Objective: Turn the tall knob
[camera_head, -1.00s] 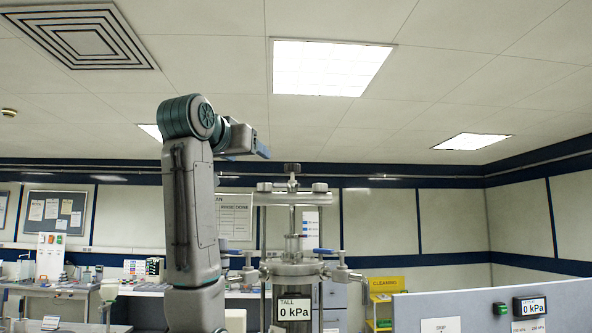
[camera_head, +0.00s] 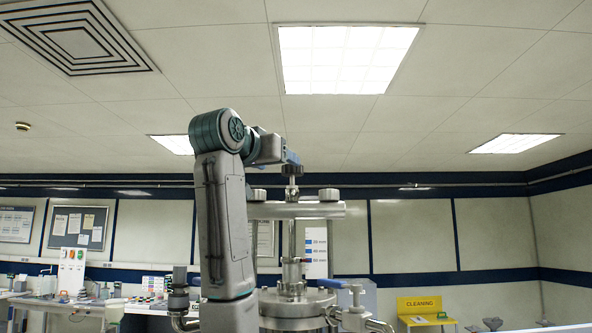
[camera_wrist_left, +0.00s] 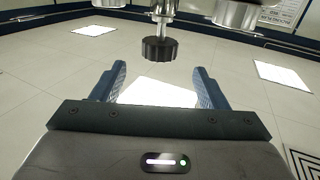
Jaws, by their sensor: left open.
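The tall knob (camera_head: 292,169) is a dark ridged knob on a thin stem, at the top of a steel column (camera_head: 297,295) with a crossbar (camera_head: 310,210). My left gripper (camera_head: 292,157) shows its blue fingers right at the top of the knob in the head view. In the left wrist view, which is upside down, the open left gripper (camera_wrist_left: 159,68) has its fingers apart and empty. The knob (camera_wrist_left: 160,48) shows just beyond the fingertips, about midway between them. Contact with it cannot be told. My right gripper is not in view.
Two round nuts, one at the right (camera_head: 328,194), stand on the crossbar beside the knob. A blue-handled valve (camera_head: 335,285) sticks out lower right. A yellow cleaning stand (camera_head: 420,307) is far behind.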

